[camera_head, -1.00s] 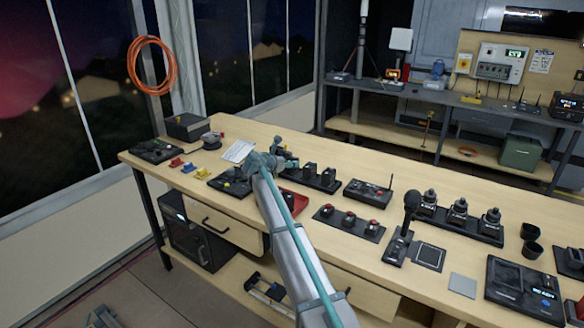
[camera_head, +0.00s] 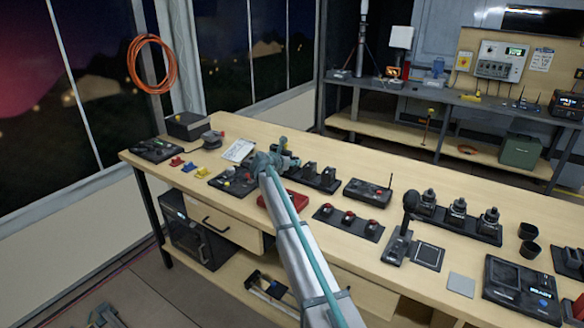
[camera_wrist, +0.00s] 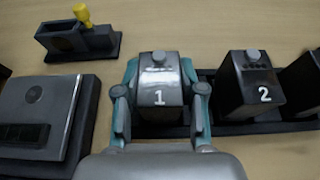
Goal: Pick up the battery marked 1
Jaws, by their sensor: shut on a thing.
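The battery marked 1 (camera_wrist: 159,88) is a dark block with a round grey knob on top and a white "1" on its face. In the wrist view my gripper (camera_wrist: 160,98) has a teal finger against each side of it and is shut on it. The battery marked 2 (camera_wrist: 248,86) stands to its right in the black rack (camera_wrist: 287,127). I cannot tell whether battery 1 is clear of the rack. In the head view my gripper (camera_head: 274,160) is at the rack's left end, and my arm hides most of battery 1.
A third battery (camera_wrist: 312,75) is cut off at the right edge of the wrist view. A small black holder with a yellow-topped piece (camera_wrist: 80,35) and a grey-black device (camera_wrist: 40,115) lie to the left. A red tray (camera_head: 284,199) lies in front of the rack.

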